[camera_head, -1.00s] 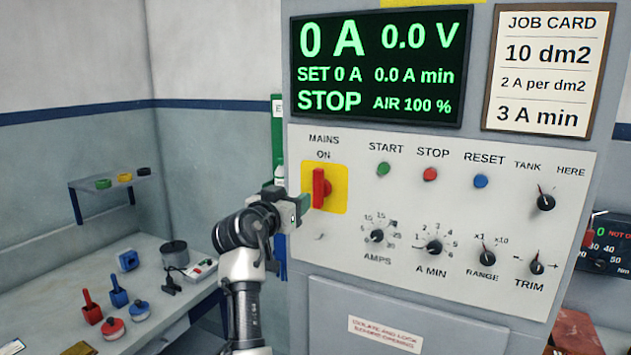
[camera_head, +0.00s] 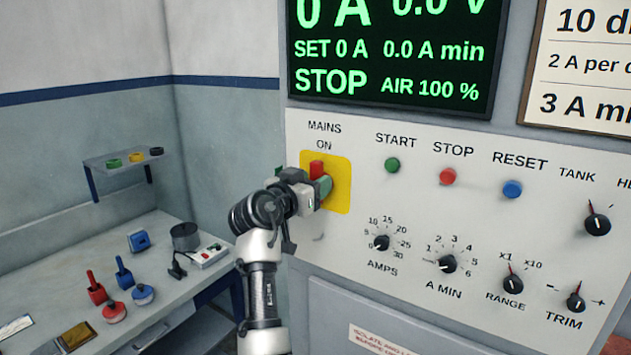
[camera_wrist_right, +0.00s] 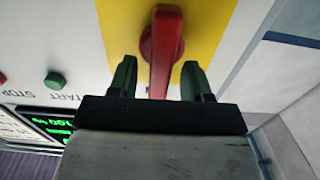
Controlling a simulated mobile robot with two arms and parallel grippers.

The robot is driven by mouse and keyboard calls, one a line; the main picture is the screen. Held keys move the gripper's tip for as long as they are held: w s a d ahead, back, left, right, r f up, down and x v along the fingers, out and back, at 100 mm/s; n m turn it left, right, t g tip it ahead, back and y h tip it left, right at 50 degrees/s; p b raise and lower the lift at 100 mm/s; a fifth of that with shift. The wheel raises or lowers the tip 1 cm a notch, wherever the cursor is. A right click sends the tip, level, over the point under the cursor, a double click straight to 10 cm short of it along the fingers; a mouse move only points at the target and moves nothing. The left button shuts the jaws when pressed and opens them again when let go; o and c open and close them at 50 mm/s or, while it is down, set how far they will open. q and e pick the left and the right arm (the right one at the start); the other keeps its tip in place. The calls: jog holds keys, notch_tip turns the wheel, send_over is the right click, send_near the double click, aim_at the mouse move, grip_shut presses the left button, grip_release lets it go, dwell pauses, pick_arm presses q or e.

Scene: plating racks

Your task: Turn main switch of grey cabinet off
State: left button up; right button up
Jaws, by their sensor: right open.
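The main switch of the grey cabinet is a red handle (camera_head: 317,168) on a yellow plate (camera_head: 341,193), under the labels MAINS and ON. In the head view its upper end shows; my right gripper (camera_head: 322,188) hides the lower part. In the right wrist view the red handle (camera_wrist_right: 161,50) stands between the two green fingers of my right gripper (camera_wrist_right: 157,80), with a gap on each side. The gripper is open around the handle. The grey cabinet (camera_head: 330,315) has a display (camera_head: 390,55) reading 0 A and STOP. My left gripper is out of view.
START (camera_head: 392,165), STOP (camera_head: 447,176) and RESET (camera_head: 512,189) buttons sit right of the switch. An AMPS knob (camera_head: 381,243) and further knobs are below them. A bench (camera_head: 180,300) with several small tools and a shelf (camera_head: 120,160) stands at left.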

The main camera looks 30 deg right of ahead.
jog(key=shift+a, duration=0.1)
jog(key=shift+a, duration=0.1)
jog(key=shift+c, duration=1)
grip_shut()
jog(key=shift+n, duration=0.3)
jog(key=n+p, duration=0.1)
jog(key=n, duration=0.4)
jog(key=w+n+p, duration=0.1)
jog(key=n+p, duration=0.1)
jog(key=n, duration=0.4)
jog(key=f+n+p, duration=0.1)
jog(key=n, duration=0.5)
jog(key=shift+w+a+p, duration=0.15)
jog(key=shift+a+p, duration=0.05)
jog(key=shift+p, duration=0.2)
jog(key=shift+n, duration=0.3)
